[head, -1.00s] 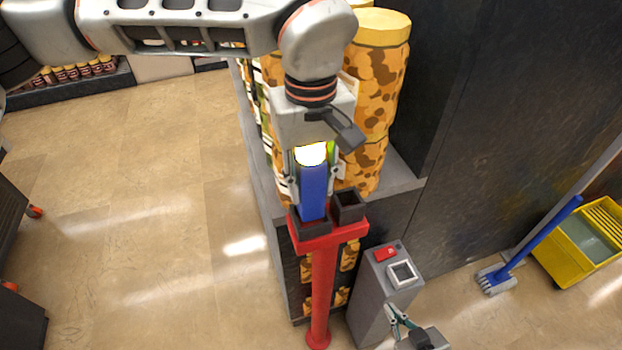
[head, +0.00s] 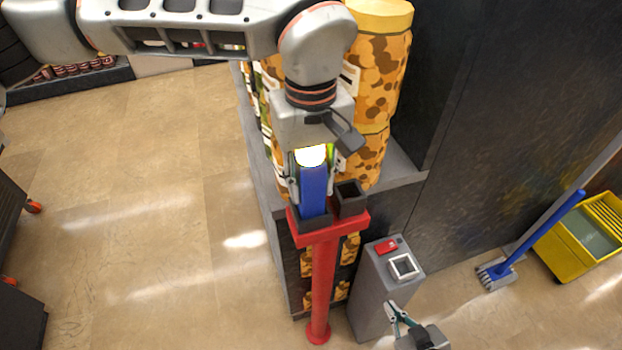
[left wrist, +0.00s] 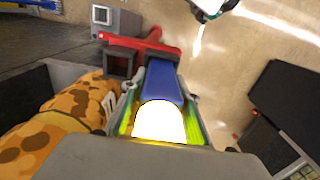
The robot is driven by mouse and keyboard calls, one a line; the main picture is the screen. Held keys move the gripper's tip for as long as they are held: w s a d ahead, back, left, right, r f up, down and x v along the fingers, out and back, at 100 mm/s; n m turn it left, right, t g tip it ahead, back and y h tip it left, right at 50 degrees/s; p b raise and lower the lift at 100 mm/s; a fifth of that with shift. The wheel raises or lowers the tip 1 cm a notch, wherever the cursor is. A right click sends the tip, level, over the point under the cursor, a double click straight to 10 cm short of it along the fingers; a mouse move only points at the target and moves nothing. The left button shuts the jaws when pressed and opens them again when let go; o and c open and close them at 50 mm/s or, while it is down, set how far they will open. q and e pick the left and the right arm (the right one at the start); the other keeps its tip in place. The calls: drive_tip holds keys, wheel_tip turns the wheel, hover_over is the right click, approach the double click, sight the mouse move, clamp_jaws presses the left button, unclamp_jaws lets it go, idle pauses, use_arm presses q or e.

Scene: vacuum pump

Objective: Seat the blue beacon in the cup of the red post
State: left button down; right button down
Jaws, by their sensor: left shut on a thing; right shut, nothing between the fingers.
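The blue beacon (head: 313,188), with a glowing white top (head: 310,154), stands upright in my left gripper (head: 312,182). The gripper is shut on it from above. The red post (head: 323,285) carries two dark square cups. The beacon's lower end is at the left cup (head: 314,224) and seems to be within its rim; how deep it sits cannot be told. The right cup (head: 349,197) is empty. The left wrist view shows the beacon (left wrist: 163,82) between the fingers, covering part of the post's red top (left wrist: 135,43). My right gripper (head: 399,317) is shut and empty, low at the right.
A shelf with large spotted yellow-lidded jars (head: 378,75) stands close behind the beacon. A grey pedestal (head: 380,300) with a red button and white square frame stands right of the post. A yellow bucket (head: 580,240) and blue mop (head: 540,230) are at far right. Floor at left is clear.

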use_arm(q)
drive_tip(key=shift+f+b, duration=0.35)
drive_tip(key=shift+f, duration=0.45)
drive_tip(key=c, duration=1.4)
unclamp_jaws()
drive_tip(key=shift+c, duration=0.2)
drive_tip(key=shift+r, duration=0.1)
wheel_tip(320, 180, up, 12)
drive_tip(key=shift+f, duration=0.1)
